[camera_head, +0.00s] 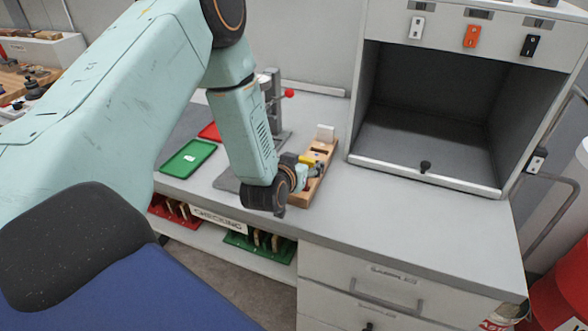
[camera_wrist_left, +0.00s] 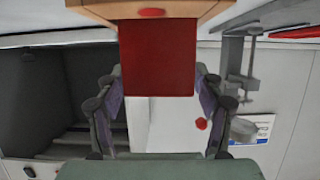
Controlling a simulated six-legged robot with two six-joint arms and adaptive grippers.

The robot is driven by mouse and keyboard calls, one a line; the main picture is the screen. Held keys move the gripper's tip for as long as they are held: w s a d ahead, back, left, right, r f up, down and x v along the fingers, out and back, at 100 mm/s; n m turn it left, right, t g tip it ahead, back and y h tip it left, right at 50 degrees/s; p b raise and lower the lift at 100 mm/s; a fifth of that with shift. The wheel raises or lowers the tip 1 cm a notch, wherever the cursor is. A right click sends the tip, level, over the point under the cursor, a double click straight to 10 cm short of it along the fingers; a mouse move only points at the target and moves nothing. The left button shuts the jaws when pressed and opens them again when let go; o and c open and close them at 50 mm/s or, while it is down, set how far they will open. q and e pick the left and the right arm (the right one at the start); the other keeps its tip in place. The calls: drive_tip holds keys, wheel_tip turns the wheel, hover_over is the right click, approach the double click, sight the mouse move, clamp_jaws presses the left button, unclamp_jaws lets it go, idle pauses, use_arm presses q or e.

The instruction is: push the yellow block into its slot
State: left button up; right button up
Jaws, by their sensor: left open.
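The yellow block (camera_head: 307,160) shows as a small patch at the wooden slotted holder (camera_head: 321,148) on the counter in the head view. My left gripper (camera_head: 312,172) is right beside it, over the near half of the holder, and hides part of both. In the left wrist view my gripper (camera_wrist_left: 160,115) is open. A red block face (camera_wrist_left: 158,57) lies between its fingers, against a wooden edge (camera_wrist_left: 215,10) with a red dot. I cannot tell whether the fingers touch it. The yellow block and its slot cannot be made out in the wrist view. My right gripper is not in view.
A white block (camera_head: 325,133) stands at the holder's far end. A grey stand with a red knob (camera_head: 289,93) is behind my arm. A green tray (camera_head: 187,158) lies left. The open cabinet (camera_head: 425,130) is right. The front right counter (camera_head: 430,220) is clear.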

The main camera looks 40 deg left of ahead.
use_arm(q)
drive_tip(key=v, duration=0.9)
drive_tip(key=s+d+f+m+g+h, duration=0.1)
drive_tip(key=s+d+f+g, duration=0.3)
drive_tip(key=s+f, duration=0.35)
drive_tip(key=s+d+f+m+g+h, duration=0.1)
drive_tip(key=s+d+f+g+h, duration=0.15)
drive_tip(key=s+d+f, duration=0.4)
drive_tip(key=s+f+g, duration=0.2)
drive_tip(key=s+g, duration=0.1)
drive_tip(key=s, duration=0.5)
drive_tip(key=s+f+g, duration=0.3)
drive_tip(key=s, duration=0.5)
drive_tip(key=shift+s+d+g+p, duration=0.25)
drive_tip(key=shift+d+g+p, duration=0.05)
drive_tip(key=shift+d+g, duration=0.05)
wheel_tip(320, 180, down, 14)
drive_tip(key=b, duration=1.4)
